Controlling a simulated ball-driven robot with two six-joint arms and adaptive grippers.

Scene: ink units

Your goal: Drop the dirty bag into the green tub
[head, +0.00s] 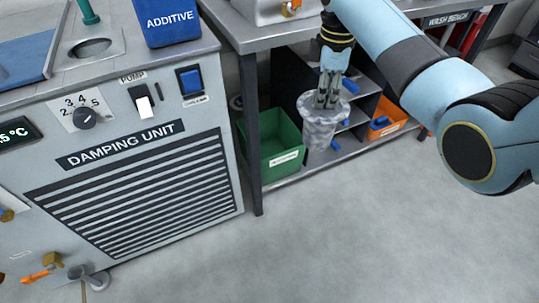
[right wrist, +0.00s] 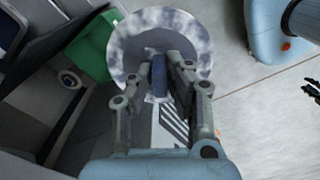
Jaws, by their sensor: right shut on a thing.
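The dirty bag (head: 318,132) is a round, mottled grey-white bundle. My right gripper (head: 327,100) points down and is shut on its top. The bag hangs upright just right of the green tub (head: 282,162), in front of the lower shelf. In the right wrist view the bag (right wrist: 125,45) shows beyond the fingers (right wrist: 162,70), with a blue piece between them. The green tub (right wrist: 92,48) is partly hidden behind the bag there. The tub's inside looks empty where it shows in the head view.
The grey bench (head: 240,35) overhangs the tub, and its leg (head: 252,140) stands at the tub's left. An orange bin (head: 385,120) with blue items sits right of the bag. The damping unit (head: 130,150) fills the left. The floor in front is clear.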

